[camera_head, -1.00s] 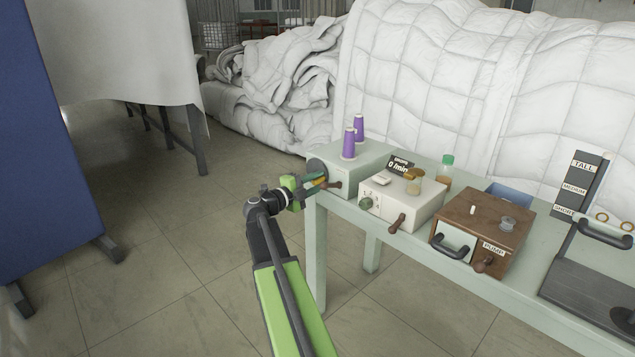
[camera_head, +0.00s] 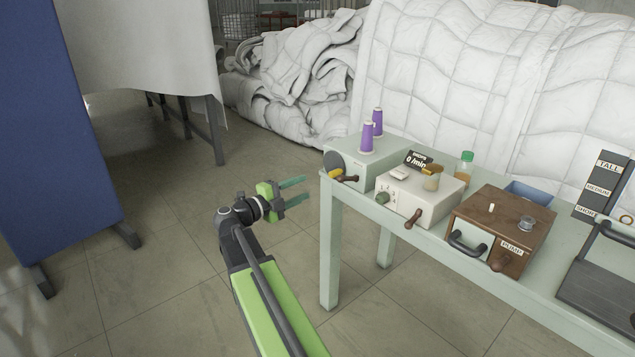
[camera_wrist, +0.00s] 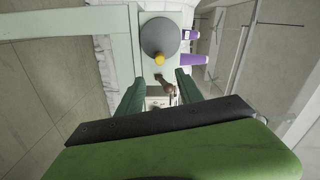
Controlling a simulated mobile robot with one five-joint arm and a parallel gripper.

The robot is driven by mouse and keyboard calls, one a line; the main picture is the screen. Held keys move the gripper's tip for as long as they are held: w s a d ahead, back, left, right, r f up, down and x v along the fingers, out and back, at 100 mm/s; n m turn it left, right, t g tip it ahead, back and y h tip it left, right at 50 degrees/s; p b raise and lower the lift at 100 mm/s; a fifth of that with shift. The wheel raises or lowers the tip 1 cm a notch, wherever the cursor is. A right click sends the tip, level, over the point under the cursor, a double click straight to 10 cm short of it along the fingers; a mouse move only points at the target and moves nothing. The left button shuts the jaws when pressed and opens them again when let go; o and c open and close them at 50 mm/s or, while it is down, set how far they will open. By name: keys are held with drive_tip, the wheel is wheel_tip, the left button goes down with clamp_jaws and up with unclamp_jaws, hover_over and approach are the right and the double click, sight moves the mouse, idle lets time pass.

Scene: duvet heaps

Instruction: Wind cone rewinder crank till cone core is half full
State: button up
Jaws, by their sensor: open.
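The cone rewinder (camera_head: 351,166) is a pale green box at the left end of the table. Two purple thread cones (camera_head: 367,138) stand upright on top. On its front are a grey disc (camera_wrist: 160,36), a yellow piece (camera_head: 336,173) and a crank with a brown handle (camera_head: 348,178). The wrist view shows the yellow piece (camera_wrist: 159,58) at the disc's edge and the brown handle (camera_wrist: 168,84) between the fingers' lines. My gripper (camera_head: 305,187) is open and empty, left of the crank, with a gap between. How full any core is, I cannot tell.
The table (camera_head: 331,250) also holds a white drops box (camera_head: 420,200), a brown pump box (camera_head: 490,235), a green-capped bottle (camera_head: 464,170) and a blue tray (camera_head: 527,193). White duvets (camera_head: 450,70) heap behind. A blue screen (camera_head: 60,130) stands left. Floor left of the table is free.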

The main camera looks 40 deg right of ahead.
drive_tip(key=a, duration=0.3)
drive_tip(key=shift+w+a, duration=0.1)
drive_tip(key=shift+a, duration=0.05)
drive_tip(key=shift+f, duration=0.1)
